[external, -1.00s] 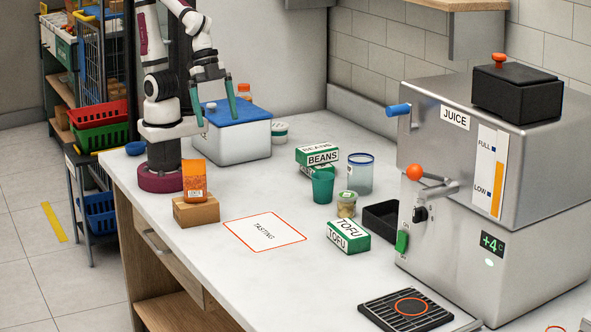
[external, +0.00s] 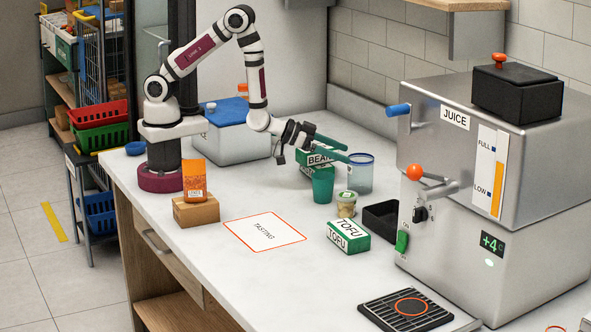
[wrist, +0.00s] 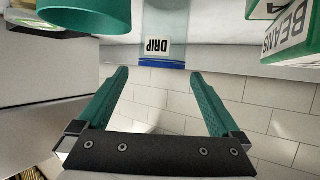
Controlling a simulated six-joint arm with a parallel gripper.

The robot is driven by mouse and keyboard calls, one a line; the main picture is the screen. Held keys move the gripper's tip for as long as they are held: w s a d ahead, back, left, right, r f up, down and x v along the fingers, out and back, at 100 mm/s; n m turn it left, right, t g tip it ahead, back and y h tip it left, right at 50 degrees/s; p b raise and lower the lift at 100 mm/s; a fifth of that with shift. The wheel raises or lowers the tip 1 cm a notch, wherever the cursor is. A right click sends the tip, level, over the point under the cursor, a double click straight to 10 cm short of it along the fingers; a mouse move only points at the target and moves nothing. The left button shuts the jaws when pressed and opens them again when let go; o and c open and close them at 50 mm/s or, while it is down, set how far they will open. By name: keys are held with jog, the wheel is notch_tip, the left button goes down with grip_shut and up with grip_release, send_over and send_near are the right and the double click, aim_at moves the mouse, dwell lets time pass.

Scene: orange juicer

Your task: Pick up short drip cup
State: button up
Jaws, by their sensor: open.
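The drip cup is a clear cup with a blue rim (external: 360,172), standing upright on the counter behind the green cup. In the wrist view the cup (wrist: 163,25) appears upside down, with a DRIP label and its blue rim towards my fingers. My gripper (external: 348,153) is open and points roughly level to the right, with its green fingertips near the upper part of the cup. In the wrist view the fingers (wrist: 158,75) are spread wide, with nothing between them and the cup just beyond their tips. I cannot tell whether a fingertip touches the cup.
The green cup (external: 323,186) and a lidded jar (external: 347,204) stand close in front. The BEANS boxes (external: 318,167) are under and beside my gripper. A black tray (external: 379,222), the TOFU box (external: 348,236) and the juicer (external: 490,190) are to the right. The tasting mat (external: 246,232) is clear.

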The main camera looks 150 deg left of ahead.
aim_at(372, 164)
jog(key=x, duration=0.9)
jog(key=shift+a+f, duration=0.15)
jog(key=shift+a, duration=0.25)
jog(key=c, duration=1.1)
